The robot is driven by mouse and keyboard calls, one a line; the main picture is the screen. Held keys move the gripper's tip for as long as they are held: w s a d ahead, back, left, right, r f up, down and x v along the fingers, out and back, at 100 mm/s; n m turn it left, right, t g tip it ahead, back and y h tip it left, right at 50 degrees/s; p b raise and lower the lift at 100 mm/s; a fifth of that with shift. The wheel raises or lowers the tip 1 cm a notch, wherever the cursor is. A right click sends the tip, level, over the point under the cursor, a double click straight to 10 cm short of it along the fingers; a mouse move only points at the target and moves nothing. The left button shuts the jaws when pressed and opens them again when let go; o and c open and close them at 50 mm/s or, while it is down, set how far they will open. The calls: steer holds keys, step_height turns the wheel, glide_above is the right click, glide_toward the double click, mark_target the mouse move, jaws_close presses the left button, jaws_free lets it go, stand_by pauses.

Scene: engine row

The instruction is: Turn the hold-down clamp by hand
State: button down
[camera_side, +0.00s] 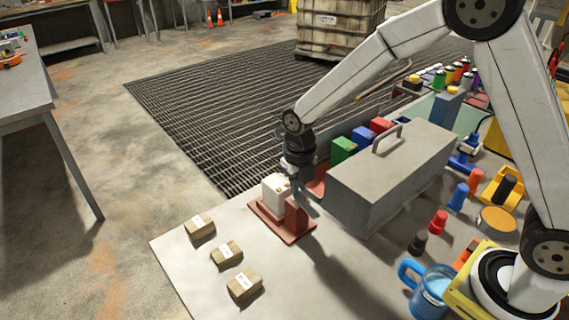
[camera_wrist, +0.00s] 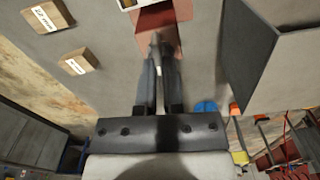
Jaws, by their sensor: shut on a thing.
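A red-brown fixture with a flat base plate (camera_side: 268,224) stands on the worktop. It carries a white block (camera_side: 275,194) and a red upright block (camera_side: 296,216). My gripper (camera_side: 303,192) points down just above and beside the red block. In the wrist view my gripper (camera_wrist: 157,48) has its fingers close together over the red fixture (camera_wrist: 166,16), with a narrow grey piece, seemingly part of the hold-down clamp (camera_wrist: 155,39), at the tips. The fingers hide most of the clamp, so its angle cannot be told. The white block shows only at the top edge.
A large grey toolbox (camera_side: 392,180) with a handle stands close right of the fixture. Several small cartons (camera_side: 227,253) lie at the front left. A blue mug (camera_side: 430,288) and several coloured parts sit at the right.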

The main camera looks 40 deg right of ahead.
steer(key=shift+s+f+n, duration=0.15)
steer(key=shift+f+n, duration=0.15)
steer(key=shift+n, duration=0.7)
steer(key=c, duration=0.7)
jaws_free()
steer(key=shift+c, duration=0.2)
steer(key=shift+r, duration=4.25)
